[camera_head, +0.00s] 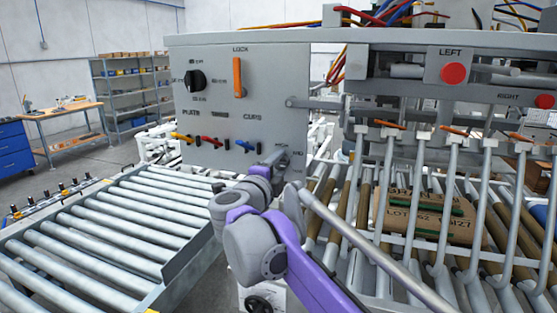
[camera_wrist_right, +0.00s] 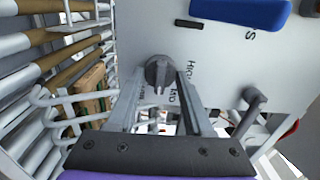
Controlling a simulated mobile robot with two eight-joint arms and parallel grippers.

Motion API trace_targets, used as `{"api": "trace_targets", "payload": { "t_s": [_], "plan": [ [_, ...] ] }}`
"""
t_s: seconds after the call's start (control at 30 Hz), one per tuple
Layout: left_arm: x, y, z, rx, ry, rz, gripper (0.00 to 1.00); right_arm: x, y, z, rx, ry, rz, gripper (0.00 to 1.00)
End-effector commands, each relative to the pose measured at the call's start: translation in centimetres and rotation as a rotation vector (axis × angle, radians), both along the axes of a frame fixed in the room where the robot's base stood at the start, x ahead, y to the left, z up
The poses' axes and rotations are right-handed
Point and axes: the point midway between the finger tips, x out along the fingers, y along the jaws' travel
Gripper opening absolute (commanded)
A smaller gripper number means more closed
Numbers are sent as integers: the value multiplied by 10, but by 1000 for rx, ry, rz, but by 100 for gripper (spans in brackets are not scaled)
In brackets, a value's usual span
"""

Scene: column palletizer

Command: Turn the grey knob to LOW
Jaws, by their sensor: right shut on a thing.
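The grey knob (camera_wrist_right: 158,73) sits on the light grey control panel (camera_wrist_right: 225,65). In the right wrist view my right gripper (camera_wrist_right: 160,80) has its two fingers on either side of the knob, shut on it. The labels HIGH and MID show beside the knob; I cannot read a LOW label. A pale mark shows on the knob, near its lower edge in that view. In the head view my purple right arm reaches up to the panel's lower right, and my right gripper (camera_head: 276,160) hides the knob there. My left gripper is not in view.
The panel also carries a black knob (camera_head: 195,81), an orange LOCK handle (camera_head: 238,77) and several small coloured levers, including a blue one (camera_head: 245,145). A roller conveyor (camera_head: 120,225) lies left. Metal bars and a cardboard box (camera_head: 400,215) are right of my arm.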

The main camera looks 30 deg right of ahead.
Motion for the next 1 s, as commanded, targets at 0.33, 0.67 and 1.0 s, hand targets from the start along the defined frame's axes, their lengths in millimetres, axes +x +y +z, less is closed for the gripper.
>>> {"api": "trace_targets", "payload": {
  "t_s": [0.33, 0.67, 1.0],
  "plan": [
    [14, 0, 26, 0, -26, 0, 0, 0, 0, 2, 198, -236, -1, 0],
    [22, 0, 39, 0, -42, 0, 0, 1, 0, 0, 319, -376, -1, 0],
    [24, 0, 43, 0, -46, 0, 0, 0, 0, -2, 360, -421, -1, 0]
  ]
}}
